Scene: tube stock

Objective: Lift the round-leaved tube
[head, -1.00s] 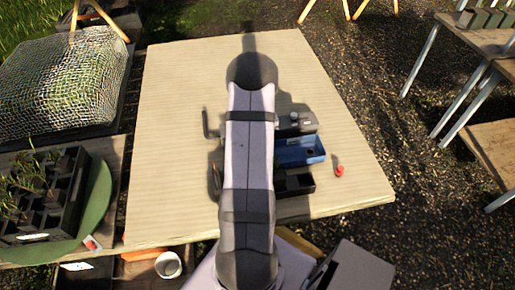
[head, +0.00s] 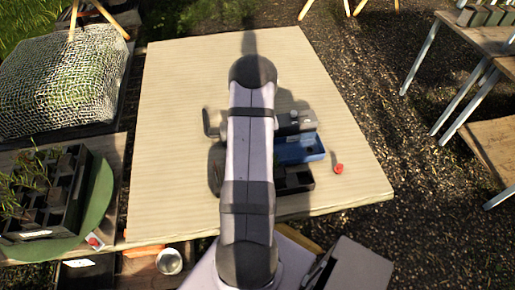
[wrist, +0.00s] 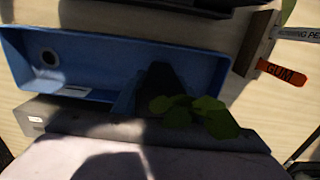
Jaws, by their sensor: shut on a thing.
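The round-leaved tube shows in the wrist view as a cluster of rounded green leaves (wrist: 195,110) at the lower middle, partly in shade. My gripper (wrist: 165,100) shows as dark parts around the leaves and is shut on this tube. The tube's body is hidden below the leaves and the dark gripper parts. In the head view my own arm covers the tube and the gripper.
A blue tray (head: 305,148) with a round hole shows beside the arm, and in the wrist view (wrist: 130,62). A grey box (head: 300,123) and a black tray (head: 297,180) flank it. A red object (head: 338,169) lies right. The table's far left is clear.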

